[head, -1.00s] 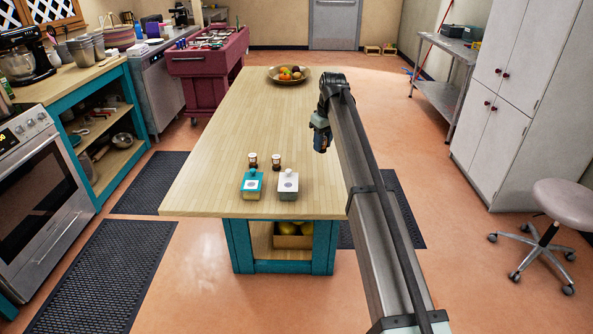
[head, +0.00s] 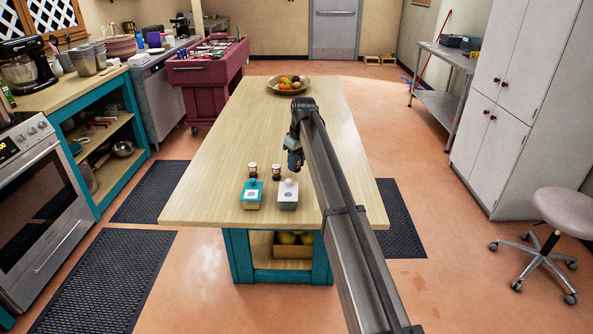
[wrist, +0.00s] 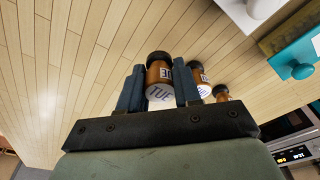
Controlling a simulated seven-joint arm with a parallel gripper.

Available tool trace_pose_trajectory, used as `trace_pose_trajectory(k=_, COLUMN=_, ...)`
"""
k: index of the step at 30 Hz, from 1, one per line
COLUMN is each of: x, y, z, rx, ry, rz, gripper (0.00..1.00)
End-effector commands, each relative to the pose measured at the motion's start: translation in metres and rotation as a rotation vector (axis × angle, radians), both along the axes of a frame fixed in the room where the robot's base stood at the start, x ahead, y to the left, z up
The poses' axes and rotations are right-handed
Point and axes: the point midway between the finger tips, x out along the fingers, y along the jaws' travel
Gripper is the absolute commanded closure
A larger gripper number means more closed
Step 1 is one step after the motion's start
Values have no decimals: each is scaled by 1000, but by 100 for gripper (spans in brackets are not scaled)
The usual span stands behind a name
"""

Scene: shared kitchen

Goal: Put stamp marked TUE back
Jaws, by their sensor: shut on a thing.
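My gripper (wrist: 160,72) is shut on the stamp marked TUE (wrist: 160,92), a small brown cylinder with a dark end and a white face reading TUE. In the head view my gripper (head: 295,162) is over the wooden table, right of two brown stamps; the held stamp is hidden there. The left standing stamp (head: 252,171) and the right standing stamp (head: 276,172) are on the table behind two boxes. In the wrist view, a labelled stamp (wrist: 197,78) and another brown stamp (wrist: 221,93) show right of the held one. Their markings are not fully readable.
A teal box (head: 251,196) and a white box (head: 288,196), each with a knob, stand near the front table edge. A fruit bowl (head: 287,85) is at the far end. The wooden tabletop (head: 235,125) between is clear.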

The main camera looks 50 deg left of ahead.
Motion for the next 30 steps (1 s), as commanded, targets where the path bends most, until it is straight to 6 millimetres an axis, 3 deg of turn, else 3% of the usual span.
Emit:
trace_pose_trajectory(k=9, x=0, y=0, z=-33, rx=0, ry=0, rz=0, gripper=99)
trace_pose_trajectory(k=21, x=0, y=0, z=-37, rx=0, ry=0, rz=0, gripper=99)
trace_pose_trajectory(k=22, x=0, y=0, z=-36, rx=0, ry=0, rz=0, gripper=64)
trace_pose_trajectory(k=30, x=0, y=0, z=-36, rx=0, ry=0, rz=0, gripper=42)
